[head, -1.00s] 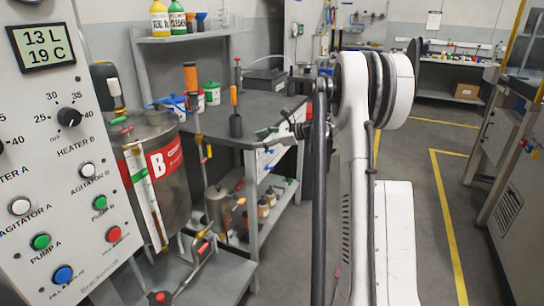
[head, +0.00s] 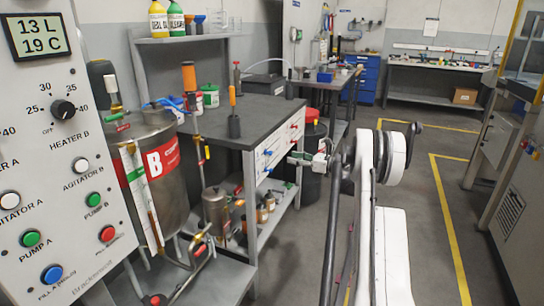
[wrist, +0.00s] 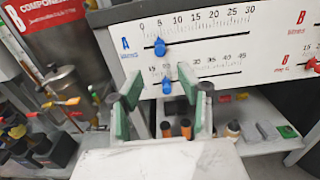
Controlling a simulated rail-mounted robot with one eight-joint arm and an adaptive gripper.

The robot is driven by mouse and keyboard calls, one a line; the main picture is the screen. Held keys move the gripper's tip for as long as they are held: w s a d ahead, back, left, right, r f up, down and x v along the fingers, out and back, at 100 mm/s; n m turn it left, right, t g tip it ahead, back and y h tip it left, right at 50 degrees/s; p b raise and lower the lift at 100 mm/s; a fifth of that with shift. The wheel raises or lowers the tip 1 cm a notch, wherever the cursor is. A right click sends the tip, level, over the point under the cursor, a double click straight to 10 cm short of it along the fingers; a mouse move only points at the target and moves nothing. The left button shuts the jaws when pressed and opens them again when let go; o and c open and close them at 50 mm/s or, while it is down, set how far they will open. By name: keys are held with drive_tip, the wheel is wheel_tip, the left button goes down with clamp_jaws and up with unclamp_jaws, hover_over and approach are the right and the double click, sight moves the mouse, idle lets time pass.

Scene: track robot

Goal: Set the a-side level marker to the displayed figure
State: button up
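The display (head: 40,38) reads 13 L and 19 C. A white scale panel (wrist: 222,48) is fixed to the bench side; it also shows in the head view (head: 279,153). On the upper A scale, numbered 0 to 30, a blue marker (wrist: 160,48) stands at about 5. A second blue marker (wrist: 167,87) on the lower scale stands near 20. My gripper (wrist: 163,100) is open, its green-padded fingers apart and empty. In the wrist view the fingers are on either side of the lower blue marker and below the upper one. I cannot tell the remaining distance to the panel.
Red markers (wrist: 312,64) of the B scales are at the panel's right. A shelf with several bottles (wrist: 233,130) lies below the panel. The tank with the red B label (head: 162,160) and its pipework stand left of the bench. The floor to the right is clear.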

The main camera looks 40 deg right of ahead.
sight(272, 153)
drive_tip(key=b+x, duration=0.2)
drive_tip(key=x, duration=0.8)
drive_tip(key=shift+w, duration=0.25)
clamp_jaws()
